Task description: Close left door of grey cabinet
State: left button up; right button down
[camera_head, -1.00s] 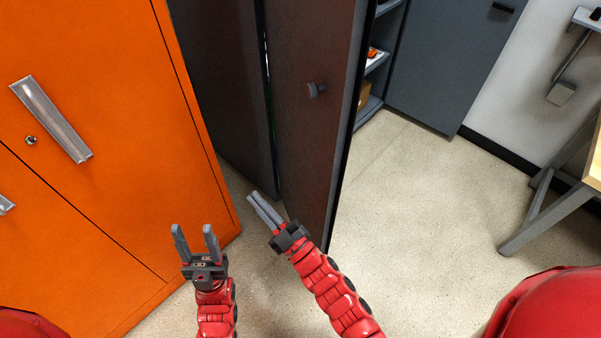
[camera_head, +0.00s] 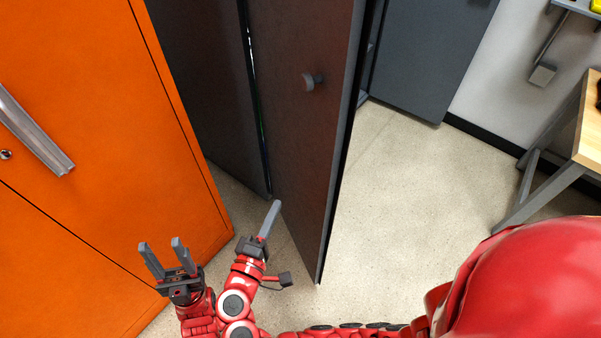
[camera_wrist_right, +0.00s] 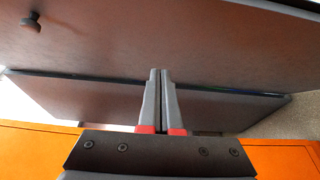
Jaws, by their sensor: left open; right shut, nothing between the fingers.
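The left door (camera_head: 305,130) of the grey cabinet stands swung open towards me, dark grey with a round knob (camera_head: 313,81). The cabinet's side (camera_head: 215,90) is behind it on the left. My right gripper (camera_head: 271,216) is shut and empty, low in front of the door's lower left part; whether it touches is unclear. In the right wrist view its fingers (camera_wrist_right: 160,95) are together in front of the door panel (camera_wrist_right: 170,40), with the knob at upper left. My left gripper (camera_head: 162,258) is open and empty, near the orange cabinet.
An orange cabinet (camera_head: 90,120) with metal handles stands close on the left. The other grey door (camera_head: 430,55) is open at the back. A workbench (camera_head: 585,130) is at the right. The floor (camera_head: 400,190) between is clear.

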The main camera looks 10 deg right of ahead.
jog(key=p, duration=0.5)
send_near(314, 162)
jog(key=w+a+x, duration=0.1)
jog(key=x, duration=0.4)
jog(key=shift+s+d+m+h, duration=0.1)
jog(key=shift+d+m+h, duration=0.2)
jog(key=shift+d, duration=0.35)
jog(key=shift+d, duration=0.1)
